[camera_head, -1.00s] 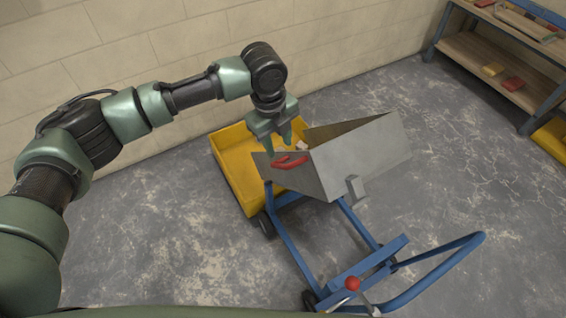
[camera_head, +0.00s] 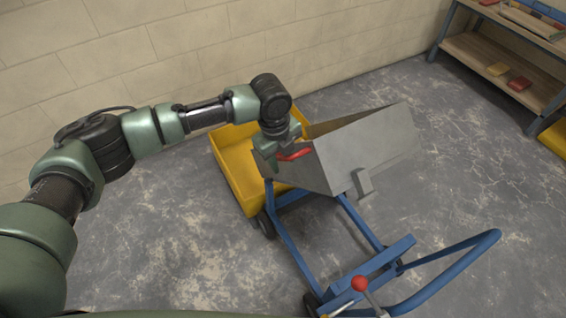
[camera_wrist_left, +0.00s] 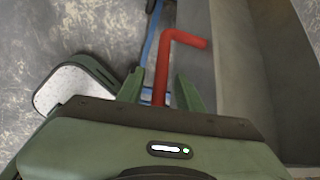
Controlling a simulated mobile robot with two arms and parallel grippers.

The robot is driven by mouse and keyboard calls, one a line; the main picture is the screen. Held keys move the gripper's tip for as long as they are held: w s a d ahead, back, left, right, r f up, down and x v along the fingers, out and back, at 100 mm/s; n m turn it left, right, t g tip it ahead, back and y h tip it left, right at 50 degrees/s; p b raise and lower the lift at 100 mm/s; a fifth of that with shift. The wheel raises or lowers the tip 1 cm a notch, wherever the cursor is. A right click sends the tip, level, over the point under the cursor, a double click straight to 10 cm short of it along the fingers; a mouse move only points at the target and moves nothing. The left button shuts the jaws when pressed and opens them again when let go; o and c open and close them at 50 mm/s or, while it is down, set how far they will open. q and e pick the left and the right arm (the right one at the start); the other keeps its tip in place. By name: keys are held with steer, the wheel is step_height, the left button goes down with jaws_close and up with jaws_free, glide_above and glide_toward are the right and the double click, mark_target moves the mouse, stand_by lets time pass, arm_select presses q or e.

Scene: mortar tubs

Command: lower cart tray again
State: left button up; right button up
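The grey metal cart tray (camera_head: 375,150) stands tilted on the blue cart frame (camera_head: 290,235), with its near left end low by the yellow tub (camera_head: 236,165). A red bent handle (camera_head: 295,154) sits at the tray's left end. My left gripper (camera_head: 277,152) is down at this handle, and its fingertips are partly hidden in the head view. In the left wrist view, the red handle (camera_wrist_left: 163,75) rises between the two green fingers of the left gripper (camera_wrist_left: 160,92). The fingers stand apart, with gaps beside the handle. My right gripper is not in view.
A red-knobbed lever (camera_head: 359,284) stands near the cart's blue push bar (camera_head: 450,262). A shelf (camera_head: 500,65) with several small items stands at the back right. A block wall (camera_head: 190,60) runs behind the tub. The floor right of the cart is clear.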

arm_select(q)
steer(key=shift+w+d+f, duration=0.1)
steer(key=shift+f, duration=0.95)
jaws_close()
stand_by(0.7)
